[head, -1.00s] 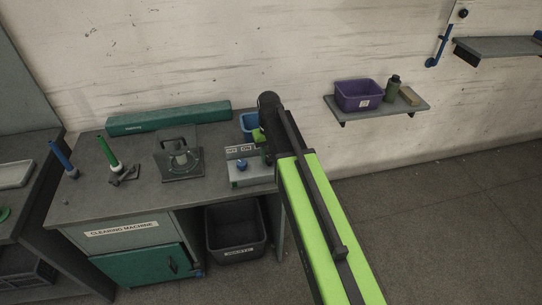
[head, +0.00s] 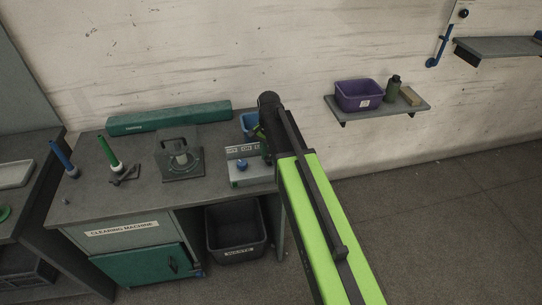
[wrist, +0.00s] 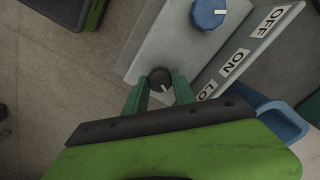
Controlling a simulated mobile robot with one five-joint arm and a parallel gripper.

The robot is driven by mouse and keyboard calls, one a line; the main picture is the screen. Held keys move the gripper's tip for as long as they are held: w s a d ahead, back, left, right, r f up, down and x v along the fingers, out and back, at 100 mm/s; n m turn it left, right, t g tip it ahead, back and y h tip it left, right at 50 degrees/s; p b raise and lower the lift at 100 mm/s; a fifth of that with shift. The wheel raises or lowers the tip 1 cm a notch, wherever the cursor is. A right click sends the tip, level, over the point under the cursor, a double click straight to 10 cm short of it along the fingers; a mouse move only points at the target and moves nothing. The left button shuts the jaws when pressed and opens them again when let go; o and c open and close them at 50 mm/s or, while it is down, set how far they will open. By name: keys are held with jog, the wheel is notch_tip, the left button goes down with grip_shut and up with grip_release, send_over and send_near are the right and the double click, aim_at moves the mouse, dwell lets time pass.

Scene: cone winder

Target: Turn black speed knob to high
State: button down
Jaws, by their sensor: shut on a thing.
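The black speed knob (wrist: 160,78) sits on the light grey control box (wrist: 152,48), in the wrist view. My gripper (wrist: 160,88) is shut on it, with one green finger on either side. A white mark on the knob points down and slightly right in the wrist view, toward my gripper's body. The blue knob (wrist: 208,13) is beside it, near the OFF and ON labels. An LO label (wrist: 207,91) is partly visible near the black knob; no high label shows. In the head view the control box (head: 248,176) is at the table's right end, and my arm hides the black knob.
A blue container (head: 249,124) stands right behind the control box. A black waste bin (head: 236,245) is below. A wall shelf (head: 383,110) holds a purple bin.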

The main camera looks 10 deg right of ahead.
aim_at(269, 158)
jog(key=shift+m, duration=1.1)
jog(key=c, duration=1)
grip_release()
jog(key=shift+c, duration=0.2)
notch_tip(269, 158, up, 18)
jog(key=p, duration=1.7)
jog(key=shift+f, duration=0.25)
